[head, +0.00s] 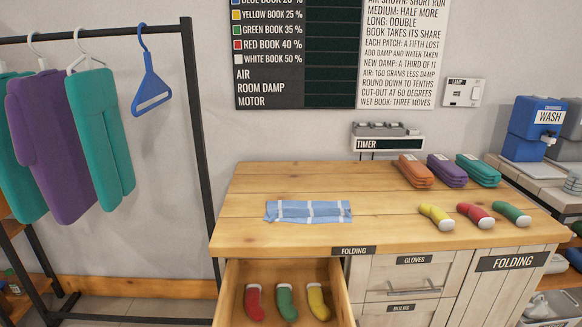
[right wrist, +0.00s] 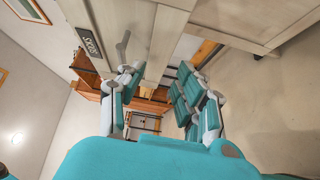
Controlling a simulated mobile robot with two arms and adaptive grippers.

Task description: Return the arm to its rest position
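My right gripper (right wrist: 158,75) shows in the right wrist view, with its two teal and grey fingers spread apart. A pale cabinet front with a grey handle (right wrist: 123,48) and a dark label (right wrist: 89,42) lies beyond the left finger. I cannot tell how far the fingers are from it. Neither arm nor gripper is in the head view, and my left gripper is in no view.
The folding table (head: 240,222) carries a blue striped cloth (head: 308,211), several socks and folded garments. Its drawer (head: 340,295) stands open with red, green and yellow socks inside. A clothes rack (head: 197,120) stands left. Pale floor (right wrist: 265,110) is clear at right in the wrist view.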

